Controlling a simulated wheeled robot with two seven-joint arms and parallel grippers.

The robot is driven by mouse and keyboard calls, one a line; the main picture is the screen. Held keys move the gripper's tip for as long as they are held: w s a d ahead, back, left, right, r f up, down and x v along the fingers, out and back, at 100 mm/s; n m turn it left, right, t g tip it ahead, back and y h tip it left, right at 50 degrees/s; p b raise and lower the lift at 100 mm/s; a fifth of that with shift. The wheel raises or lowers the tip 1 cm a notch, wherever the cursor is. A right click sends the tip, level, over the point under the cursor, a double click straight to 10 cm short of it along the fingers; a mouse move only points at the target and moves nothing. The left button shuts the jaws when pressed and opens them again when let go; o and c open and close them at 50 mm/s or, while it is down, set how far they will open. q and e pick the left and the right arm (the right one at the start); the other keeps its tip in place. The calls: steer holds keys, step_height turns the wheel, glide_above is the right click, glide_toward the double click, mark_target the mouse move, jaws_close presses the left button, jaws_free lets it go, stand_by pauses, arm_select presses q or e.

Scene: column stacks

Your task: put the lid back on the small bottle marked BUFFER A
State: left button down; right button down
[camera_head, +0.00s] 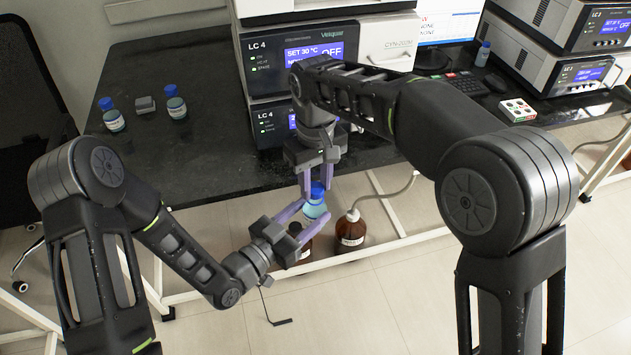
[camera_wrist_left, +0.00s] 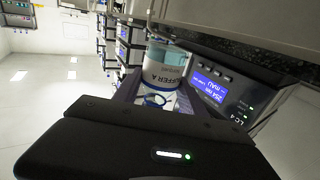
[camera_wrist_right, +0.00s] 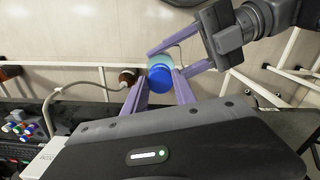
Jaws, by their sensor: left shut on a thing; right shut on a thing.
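The small bottle (camera_head: 315,210) has pale blue liquid and is held in the air in front of the bench edge. Its BUFFER A label (camera_wrist_left: 163,78) shows in the left wrist view. My left gripper (camera_head: 305,222) is shut on the bottle's body. The blue lid (camera_head: 316,190) is directly over the bottle's mouth, and it also shows in the right wrist view (camera_wrist_right: 160,78). My right gripper (camera_head: 316,188) comes from above and is shut on the lid. Lid and bottle look in line, but I cannot tell whether the lid is seated.
Two blue-capped bottles (camera_head: 111,115) (camera_head: 175,103) and a grey block (camera_head: 145,104) stand on the black bench (camera_head: 185,60) at left. LC 4 instruments (camera_head: 300,55) stand behind my right arm. Brown bottles (camera_head: 350,232) with tubing are below the bench edge.

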steer(key=shift+f, duration=0.6)
stand_by(0.3)
